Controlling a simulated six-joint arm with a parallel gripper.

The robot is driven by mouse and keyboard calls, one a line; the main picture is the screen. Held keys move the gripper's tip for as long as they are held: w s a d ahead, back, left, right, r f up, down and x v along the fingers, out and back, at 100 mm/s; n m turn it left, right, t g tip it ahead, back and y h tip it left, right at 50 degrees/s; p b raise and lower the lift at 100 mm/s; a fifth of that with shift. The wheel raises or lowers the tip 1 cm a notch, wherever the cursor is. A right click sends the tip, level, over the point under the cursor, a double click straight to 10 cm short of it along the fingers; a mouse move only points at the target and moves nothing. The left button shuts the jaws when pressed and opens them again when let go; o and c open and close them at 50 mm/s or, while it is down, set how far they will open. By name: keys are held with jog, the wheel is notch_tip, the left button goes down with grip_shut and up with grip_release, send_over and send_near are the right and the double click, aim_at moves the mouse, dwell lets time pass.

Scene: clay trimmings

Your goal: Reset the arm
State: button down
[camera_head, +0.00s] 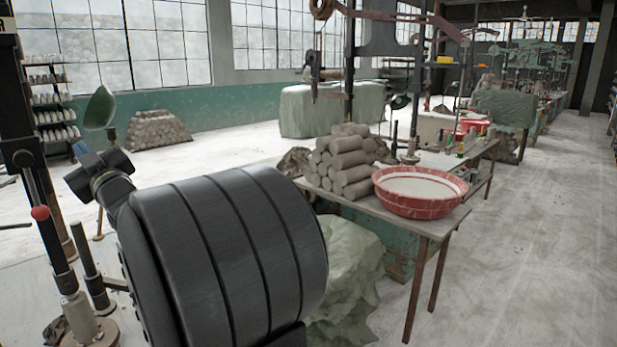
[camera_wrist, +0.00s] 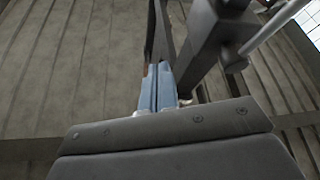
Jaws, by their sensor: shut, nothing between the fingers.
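My gripper (camera_wrist: 158,72) shows in the wrist view as two light-blue fingers side by side. They are closed together, with nothing between them. The fingers point up toward the grey ceiling boards. In the head view the dark end of my arm, with a small blue part at my gripper (camera_head: 82,150), is at the left, raised and tilted up to the left. A large black ribbed part of my arm fills the lower middle and hides what is behind it.
A table (camera_head: 440,222) at centre right carries stacked clay rolls (camera_head: 345,165) and a red basin (camera_head: 420,192). Dark posts (camera_wrist: 205,50) rise near my fingers in the wrist view. A stand with a red knob (camera_head: 40,212) is at far left. The right-hand floor (camera_head: 540,240) is clear.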

jog(key=shift+s+a+r+n+g+y, duration=0.15)
jog(key=shift+r+n+g, duration=0.3)
jog(key=shift+r+n, duration=0.3)
jog(key=shift+s+a+r+n+g+y, duration=0.15)
jog(key=shift+r+n+g, duration=0.3)
jog(key=shift+r+n, duration=0.25)
jog(key=shift+d+f, duration=0.1)
notch_tip(320, 180, down, 8)
jog(key=m+t+h, duration=0.3)
jog(key=m+t, duration=0.2)
jog(key=m, duration=0.7)
jog(key=shift+s+a+t+h, duration=0.2)
jog(key=shift+a+t+h, duration=0.15)
jog(key=shift+t+h, duration=0.05)
jog(key=shift+r, duration=0.25)
